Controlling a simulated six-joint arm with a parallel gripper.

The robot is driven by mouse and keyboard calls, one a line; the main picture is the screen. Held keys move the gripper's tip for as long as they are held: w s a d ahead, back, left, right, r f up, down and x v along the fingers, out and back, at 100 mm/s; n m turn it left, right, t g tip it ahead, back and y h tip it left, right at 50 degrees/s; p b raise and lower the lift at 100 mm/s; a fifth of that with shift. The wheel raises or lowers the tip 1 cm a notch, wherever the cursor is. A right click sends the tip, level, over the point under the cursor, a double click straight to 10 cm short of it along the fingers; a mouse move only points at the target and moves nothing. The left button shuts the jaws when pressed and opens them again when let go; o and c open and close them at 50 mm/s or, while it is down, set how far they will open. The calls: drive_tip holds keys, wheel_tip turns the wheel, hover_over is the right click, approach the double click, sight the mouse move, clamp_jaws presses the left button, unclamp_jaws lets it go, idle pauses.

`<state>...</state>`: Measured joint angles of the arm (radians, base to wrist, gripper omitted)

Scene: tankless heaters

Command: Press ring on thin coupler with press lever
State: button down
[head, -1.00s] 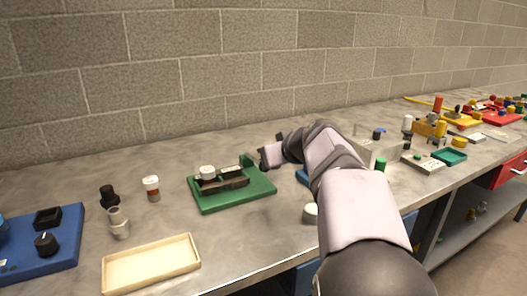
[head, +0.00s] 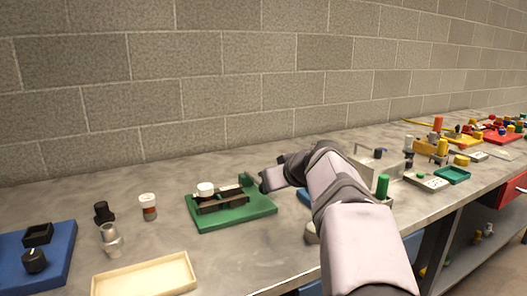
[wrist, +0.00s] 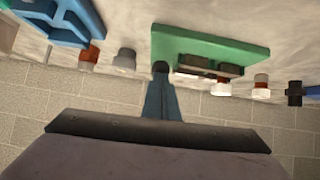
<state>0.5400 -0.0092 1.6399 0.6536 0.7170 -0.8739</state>
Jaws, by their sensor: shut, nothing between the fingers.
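The press fixture has a green base (head: 236,216) with a dark block (head: 222,203) on it. A white round piece (head: 205,189) sits at the block's left end; I cannot tell whether a ring is on a coupler there. A green upright part (head: 246,180), possibly the press lever, stands at the base's back right. My gripper (head: 264,184) is shut and empty, just right of this part; contact cannot be told. In the wrist view the shut fingertips (wrist: 161,68) are in front of the green base (wrist: 225,43), near its left side.
Left of the fixture stand a white-and-brown cylinder (head: 149,207), a grey fitting (head: 110,239) and a black fitting (head: 103,212). A cream tray (head: 145,277) lies in front. Right of my arm are a green cylinder (head: 382,186) and a teal tray (head: 453,174). The wall stands behind.

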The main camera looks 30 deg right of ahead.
drive_tip(key=shift+f, duration=0.1)
drive_tip(key=w+r+p+v, duration=0.1)
drive_tip(key=v, duration=1.2)
drive_tip(key=shift+r+p, duration=0.35)
drive_tip(key=shift+r, duration=0.05)
idle(0.4)
